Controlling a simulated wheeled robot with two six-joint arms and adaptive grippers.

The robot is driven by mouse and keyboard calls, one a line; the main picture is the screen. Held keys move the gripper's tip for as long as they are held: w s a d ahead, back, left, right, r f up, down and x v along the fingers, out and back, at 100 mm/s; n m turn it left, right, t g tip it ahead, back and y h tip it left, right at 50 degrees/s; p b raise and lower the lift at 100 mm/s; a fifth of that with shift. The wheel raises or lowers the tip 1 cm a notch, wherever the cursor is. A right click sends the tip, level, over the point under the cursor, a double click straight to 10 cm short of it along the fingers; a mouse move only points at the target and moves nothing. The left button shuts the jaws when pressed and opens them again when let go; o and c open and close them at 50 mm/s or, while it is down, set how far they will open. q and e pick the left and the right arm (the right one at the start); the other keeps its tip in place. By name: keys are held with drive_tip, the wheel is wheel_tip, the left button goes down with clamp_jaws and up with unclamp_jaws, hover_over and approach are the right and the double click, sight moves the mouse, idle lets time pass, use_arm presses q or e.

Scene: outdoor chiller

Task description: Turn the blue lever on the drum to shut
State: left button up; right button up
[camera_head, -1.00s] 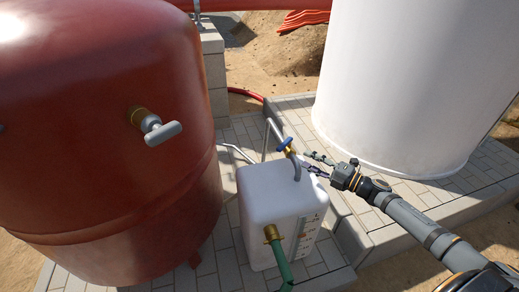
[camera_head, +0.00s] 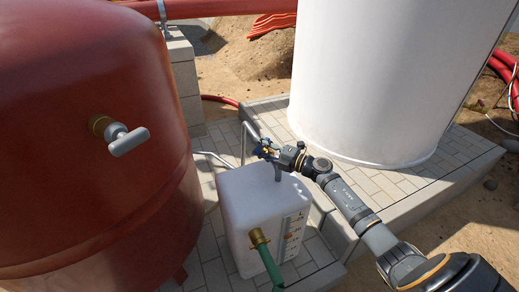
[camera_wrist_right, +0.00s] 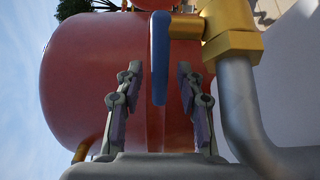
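The blue lever (camera_wrist_right: 160,58) sits on a brass valve (camera_wrist_right: 232,45) with a bent grey pipe (camera_wrist_right: 240,105). In the head view the pipe (camera_head: 278,174) rises from the top of a white plastic drum (camera_head: 238,205). There the lever is mostly hidden by my right gripper (camera_head: 267,150), which is at the valve above the drum. In the right wrist view my right gripper (camera_wrist_right: 158,80) is open, with one finger on each side of the blue lever and gaps on both sides. My left gripper is not in view.
A large red tank (camera_head: 90,190) with a grey-handled tap (camera_head: 126,138) stands left. A white tank (camera_head: 385,80) stands behind on a paved plinth (camera_head: 400,208). A green hose (camera_head: 269,266) leaves a brass fitting (camera_head: 258,238) on the drum's front.

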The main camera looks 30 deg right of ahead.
drive_tip(key=shift+w, duration=0.1)
clamp_jaws()
idle(0.5)
